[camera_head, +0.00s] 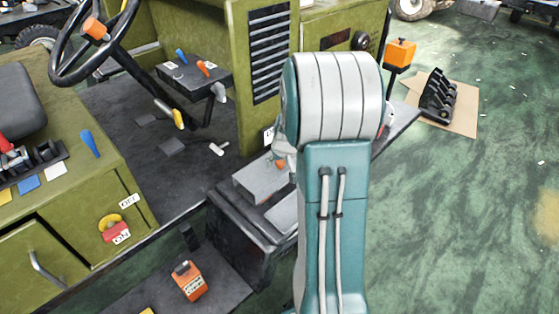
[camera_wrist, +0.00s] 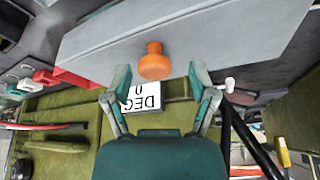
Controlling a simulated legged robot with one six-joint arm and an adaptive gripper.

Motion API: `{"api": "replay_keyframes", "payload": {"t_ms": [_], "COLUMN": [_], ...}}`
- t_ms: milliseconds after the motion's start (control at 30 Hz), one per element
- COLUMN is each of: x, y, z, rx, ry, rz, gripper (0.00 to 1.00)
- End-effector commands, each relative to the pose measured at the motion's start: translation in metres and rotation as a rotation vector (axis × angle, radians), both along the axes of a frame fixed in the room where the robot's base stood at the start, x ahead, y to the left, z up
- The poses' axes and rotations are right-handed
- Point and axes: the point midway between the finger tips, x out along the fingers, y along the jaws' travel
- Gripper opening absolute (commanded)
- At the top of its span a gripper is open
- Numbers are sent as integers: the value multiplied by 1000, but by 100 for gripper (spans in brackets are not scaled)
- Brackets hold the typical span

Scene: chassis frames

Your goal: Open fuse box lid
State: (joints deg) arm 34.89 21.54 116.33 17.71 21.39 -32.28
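The fuse box lid (camera_wrist: 215,35) is a flat grey panel across the top of the wrist view, with an orange knob (camera_wrist: 154,62) on it. In the head view the grey lid (camera_head: 258,181) lies on a dark box beside the vehicle floor, with the orange knob (camera_head: 280,163) at its far edge. My gripper (camera_wrist: 160,78) is open, with one finger on either side of the knob and a gap on both sides. The knob is around the fingertips' level; contact cannot be seen. My arm hides the box's right part and most of the gripper in the head view.
A white label (camera_wrist: 145,98) lies behind the knob. Red and white parts (camera_wrist: 62,78) sit left of the lid, and a dark lever (camera_wrist: 245,140) rises at right. The green floor at right is mostly clear.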

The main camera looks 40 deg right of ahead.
Motion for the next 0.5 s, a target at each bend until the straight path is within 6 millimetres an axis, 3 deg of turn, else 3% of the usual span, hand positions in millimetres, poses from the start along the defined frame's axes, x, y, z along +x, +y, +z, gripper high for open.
{"api": "replay_keyframes", "payload": {"t_ms": [33,133,500], "x": [0,0,1], "y": [-1,-1,0], "z": [0,0,-1], "rx": [1,2,1], "ry": [1,1,9], "rz": [-1,-1,0], "gripper": [44,0,0]}}
